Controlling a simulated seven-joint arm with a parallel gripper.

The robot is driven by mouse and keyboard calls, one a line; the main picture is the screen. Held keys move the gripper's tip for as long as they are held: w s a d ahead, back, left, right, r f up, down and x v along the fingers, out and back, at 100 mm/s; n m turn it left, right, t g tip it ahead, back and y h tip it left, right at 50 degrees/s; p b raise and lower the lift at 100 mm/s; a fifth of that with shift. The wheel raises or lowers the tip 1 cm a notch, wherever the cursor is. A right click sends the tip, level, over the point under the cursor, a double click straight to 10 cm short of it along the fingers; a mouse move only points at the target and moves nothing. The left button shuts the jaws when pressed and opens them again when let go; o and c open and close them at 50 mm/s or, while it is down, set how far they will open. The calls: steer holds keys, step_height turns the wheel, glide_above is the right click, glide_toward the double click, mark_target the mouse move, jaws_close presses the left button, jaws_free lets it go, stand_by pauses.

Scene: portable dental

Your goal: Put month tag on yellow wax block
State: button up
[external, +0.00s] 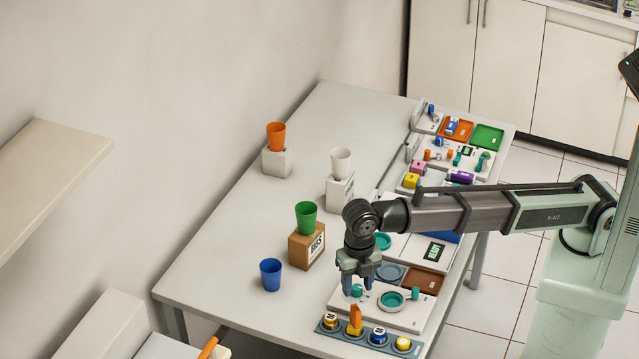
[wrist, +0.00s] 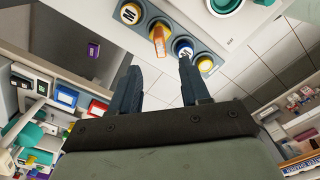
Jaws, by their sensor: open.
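My gripper (external: 358,289) is open and points down over the near end of the table; its two fingers also show in the wrist view (wrist: 159,68) with nothing between them. A blue-grey rack (external: 367,338) at the near edge holds a round piece lettered M (wrist: 130,13), an orange upright piece (external: 355,318), a blue-rimmed lettered piece (wrist: 184,48) and a yellow round piece (external: 402,343). I cannot tell for sure which is the month tag. A yellow block (external: 411,181), possibly the wax block, sits farther back on a white tray, beside a pink block (external: 418,167).
Blue (external: 270,274), green (external: 306,217), white (external: 341,161) and orange (external: 276,136) cups stand along the left; all but the blue one are on blocks. A white tray with a teal-ringed dish (external: 391,300) lies beside the gripper.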

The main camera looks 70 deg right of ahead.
steer(key=shift+r, duration=1.55)
